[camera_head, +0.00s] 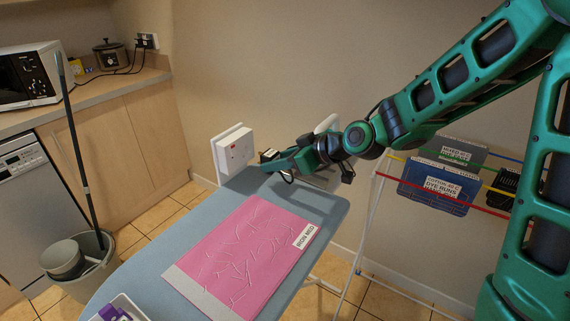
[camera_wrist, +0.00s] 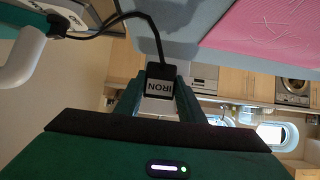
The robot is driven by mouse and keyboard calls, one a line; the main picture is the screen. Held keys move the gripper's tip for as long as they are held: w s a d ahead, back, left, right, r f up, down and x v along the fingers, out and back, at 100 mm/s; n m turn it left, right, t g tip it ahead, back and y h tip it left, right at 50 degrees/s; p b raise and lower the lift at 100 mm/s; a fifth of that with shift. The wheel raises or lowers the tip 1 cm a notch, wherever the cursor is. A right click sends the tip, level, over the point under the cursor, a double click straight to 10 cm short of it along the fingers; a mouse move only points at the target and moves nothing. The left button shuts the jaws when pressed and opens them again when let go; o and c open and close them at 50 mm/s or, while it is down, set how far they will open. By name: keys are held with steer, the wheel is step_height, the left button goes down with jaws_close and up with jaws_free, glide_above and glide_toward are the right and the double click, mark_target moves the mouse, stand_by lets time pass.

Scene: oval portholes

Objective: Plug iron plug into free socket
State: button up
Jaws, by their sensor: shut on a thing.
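My gripper (camera_head: 273,160) is shut on the iron plug, a black block with a white IRON label, seen between the fingers in the wrist view (camera_wrist: 160,84). A black cord runs from the plug to a white object at the left of the wrist view, probably the iron (camera_wrist: 28,55). The plug's pins are hidden.
The blue ironing board (camera_head: 165,245) carries a pink cloth (camera_head: 245,255) below my gripper. A drying rack with labelled cloths (camera_head: 440,185) stands at the right. Another wall socket (camera_head: 148,41) with black plugs is above the counter. A bucket (camera_head: 82,262) with a mop stands left.

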mark_target(266, 157)
steer(key=shift+w+a, duration=1.05)
steer(key=shift+a, duration=0.3)
steer(key=shift+w+a+r, duration=0.1)
steer(key=shift+w+a, duration=0.8)
steer(key=shift+a, duration=0.3)
stand_by(2.0)
steer(key=o, duration=1.3)
steer(key=shift+c, duration=0.2)
